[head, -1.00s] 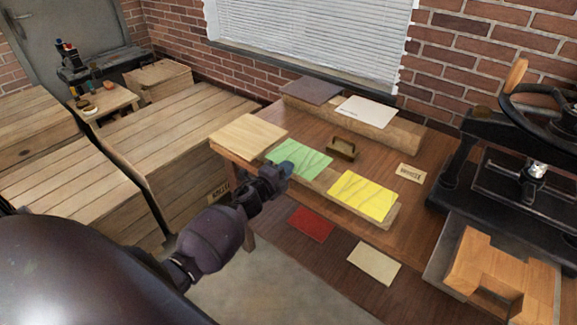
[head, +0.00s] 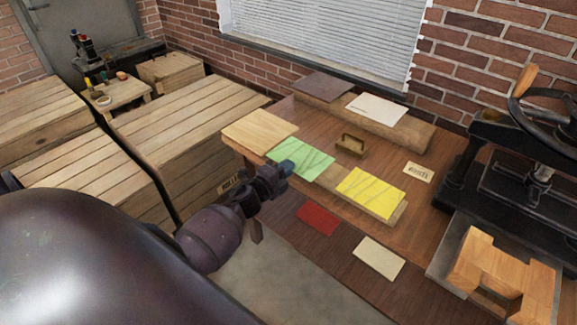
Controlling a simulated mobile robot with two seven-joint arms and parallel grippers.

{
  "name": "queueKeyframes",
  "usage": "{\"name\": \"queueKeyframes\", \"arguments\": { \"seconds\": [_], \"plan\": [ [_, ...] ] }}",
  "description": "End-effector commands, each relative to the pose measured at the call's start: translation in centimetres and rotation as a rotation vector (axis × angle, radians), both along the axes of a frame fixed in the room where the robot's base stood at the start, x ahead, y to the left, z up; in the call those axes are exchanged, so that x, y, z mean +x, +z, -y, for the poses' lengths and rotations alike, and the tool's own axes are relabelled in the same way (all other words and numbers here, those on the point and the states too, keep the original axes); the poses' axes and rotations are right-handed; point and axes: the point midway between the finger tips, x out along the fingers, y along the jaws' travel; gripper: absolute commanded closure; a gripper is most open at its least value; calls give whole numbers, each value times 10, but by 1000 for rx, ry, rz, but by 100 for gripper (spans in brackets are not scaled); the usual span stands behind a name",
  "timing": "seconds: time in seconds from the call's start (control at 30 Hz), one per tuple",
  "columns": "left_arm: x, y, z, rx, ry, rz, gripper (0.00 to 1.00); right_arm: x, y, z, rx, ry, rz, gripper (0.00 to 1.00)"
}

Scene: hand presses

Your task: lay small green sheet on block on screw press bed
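The small green sheet (head: 303,157) lies on a long wooden board near the front edge of the brown table. My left gripper (head: 287,168) is at the front edge of the green sheet and hides a little of it. Its fingers are too small and dark to show whether they are open or shut on the sheet. The black screw press (head: 520,172) stands at the right. A notched wooden block (head: 490,258) sits on a grey plate (head: 447,262) in front of the press. My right gripper is not in view.
A yellow sheet (head: 370,192) lies on the board, right of the green one. A brass-coloured handled piece (head: 351,146) and a label card (head: 418,172) stand behind. A red sheet (head: 318,218) and a cream sheet (head: 378,259) lie lower down. Wooden crates (head: 185,135) fill the left.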

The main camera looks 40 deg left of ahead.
Motion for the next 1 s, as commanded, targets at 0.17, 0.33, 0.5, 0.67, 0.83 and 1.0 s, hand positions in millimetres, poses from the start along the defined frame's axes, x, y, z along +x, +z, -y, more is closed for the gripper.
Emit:
{"name": "queueKeyframes", "arguments": {
  "seconds": [0.17,0.33,0.5,0.67,0.83,1.0],
  "plan": [
    [-15,0,-2,-1,1,-1,100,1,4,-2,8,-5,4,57],
    [-32,0,-3,-2,1,0,100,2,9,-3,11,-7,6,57],
    [-48,0,-4,-1,1,-1,100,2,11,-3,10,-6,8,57],
    [-63,0,-5,-1,0,-1,100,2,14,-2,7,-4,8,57],
    [-80,0,-6,-2,1,-1,100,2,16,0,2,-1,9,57],
    [-96,0,-8,-1,1,-1,100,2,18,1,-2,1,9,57]
  ]
}}
